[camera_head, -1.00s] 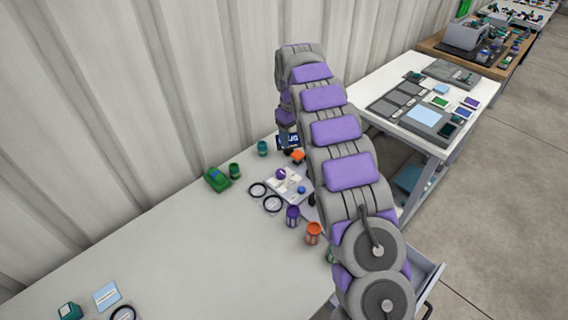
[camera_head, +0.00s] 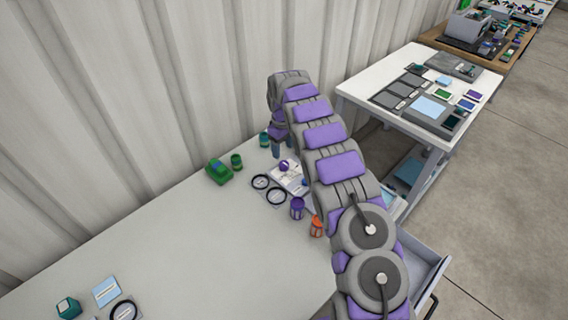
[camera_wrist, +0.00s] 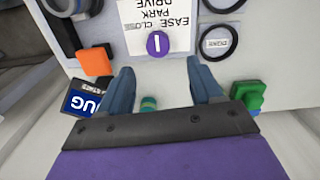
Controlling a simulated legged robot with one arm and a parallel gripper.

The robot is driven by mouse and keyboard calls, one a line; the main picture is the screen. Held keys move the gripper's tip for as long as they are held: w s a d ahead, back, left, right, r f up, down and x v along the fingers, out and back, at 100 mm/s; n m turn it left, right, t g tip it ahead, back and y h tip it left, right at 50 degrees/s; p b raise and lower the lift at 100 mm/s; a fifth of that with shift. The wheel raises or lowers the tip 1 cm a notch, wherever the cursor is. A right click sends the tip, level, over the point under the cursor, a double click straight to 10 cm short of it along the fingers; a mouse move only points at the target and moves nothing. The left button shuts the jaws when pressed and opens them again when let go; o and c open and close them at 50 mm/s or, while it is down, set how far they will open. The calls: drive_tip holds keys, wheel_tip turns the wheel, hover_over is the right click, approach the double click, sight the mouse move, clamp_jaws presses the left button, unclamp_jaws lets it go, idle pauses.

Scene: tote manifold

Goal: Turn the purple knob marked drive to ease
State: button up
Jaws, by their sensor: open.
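The purple knob (camera_wrist: 157,43) is round with a white bar on top. It sits on a white panel (camera_wrist: 182,17) lettered with DRIVE, PARK, EASE and CLOSE. In the wrist view the bar runs nearly up and down the picture. In the head view the knob (camera_head: 284,166) stands on the bench beside my arm. My gripper (camera_wrist: 163,86) is open and empty. Its two blue fingers are apart, and the knob appears beyond the tips, roughly between their lines. It does not touch the knob in the wrist view. In the head view the fingers are partly hidden.
An orange block (camera_wrist: 92,62) and a blue lettered box (camera_wrist: 84,101) lie left of the fingers in the wrist view. A green object (camera_wrist: 248,94) lies right.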

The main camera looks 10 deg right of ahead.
sight(284, 163)
drive_tip(key=f, duration=0.3)
drive_tip(key=shift+a+f+b, duration=0.3)
drive_tip(key=shift+f+b, duration=0.05)
drive_tip(key=f, duration=0.1)
drive_tip(key=d+f, duration=0.1)
drive_tip(key=f, duration=0.1)
drive_tip(key=shift+d+f+b, duration=0.1)
drive_tip(key=shift+d+b, duration=0.1)
drive_tip(key=shift+b, duration=0.2)
drive_tip(key=shift+d+f, duration=0.15)
drive_tip(key=shift+f, duration=0.2)
drive_tip(key=shift+a, duration=0.6)
drive_tip(key=shift+c, duration=0.6)
drive_tip(key=shift+d, duration=0.4)
drive_tip(key=c, duration=0.6)
drive_tip(key=shift+a, duration=0.2)
drive_tip(key=c, duration=0.3)
